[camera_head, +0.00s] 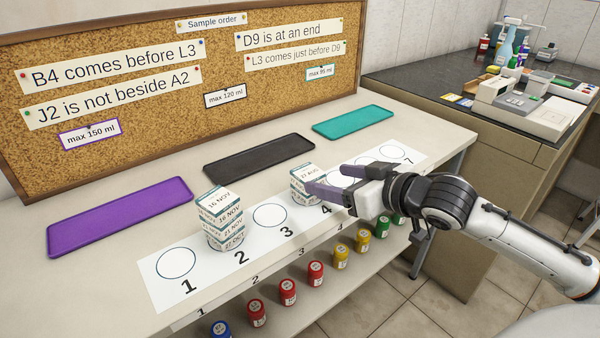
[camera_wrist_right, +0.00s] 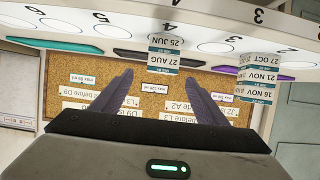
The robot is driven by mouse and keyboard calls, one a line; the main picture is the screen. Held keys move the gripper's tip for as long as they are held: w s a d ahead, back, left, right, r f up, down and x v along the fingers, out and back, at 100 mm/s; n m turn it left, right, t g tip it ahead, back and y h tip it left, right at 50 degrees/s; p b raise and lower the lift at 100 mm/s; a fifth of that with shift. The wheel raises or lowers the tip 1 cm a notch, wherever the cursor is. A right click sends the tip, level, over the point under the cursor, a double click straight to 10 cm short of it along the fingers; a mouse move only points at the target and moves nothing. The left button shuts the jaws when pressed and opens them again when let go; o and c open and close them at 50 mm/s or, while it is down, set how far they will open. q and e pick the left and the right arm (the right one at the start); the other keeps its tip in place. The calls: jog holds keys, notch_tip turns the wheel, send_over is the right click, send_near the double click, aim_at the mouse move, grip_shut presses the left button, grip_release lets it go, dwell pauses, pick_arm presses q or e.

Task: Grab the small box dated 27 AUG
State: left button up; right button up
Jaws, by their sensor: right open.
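The small white box dated 27 AUG (camera_head: 307,172) is the top of a short stack by circle 4 on the numbered strip. The wrist view shows it upside down (camera_wrist_right: 163,61), with a box dated 25 JUN (camera_wrist_right: 167,41) beneath it. My right gripper (camera_head: 328,180) is open and empty, just right of this stack, its fingers pointing left. In the wrist view its fingers (camera_wrist_right: 160,88) are spread, and the 27 AUG box appears beyond the tips, between their lines. I cannot tell the exact gap. My left gripper is not in view.
Another stack of dated boxes, 16 NOV (camera_head: 217,200) on top, stands on circle 2. Purple (camera_head: 120,214), black (camera_head: 258,157) and teal (camera_head: 353,121) trays lie behind the strip (camera_head: 160,291). A corkboard (camera_head: 180,105) rises behind. Coloured jars (camera_head: 288,291) line a lower shelf.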

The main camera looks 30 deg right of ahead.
aim_at(313, 175)
jog(key=shift+b+x, duration=0.5)
jog(key=shift+x, duration=3.85)
jog(key=shift+a+r, duration=0.1)
jog(key=shift+a, duration=0.1)
jog(key=c, duration=1.1)
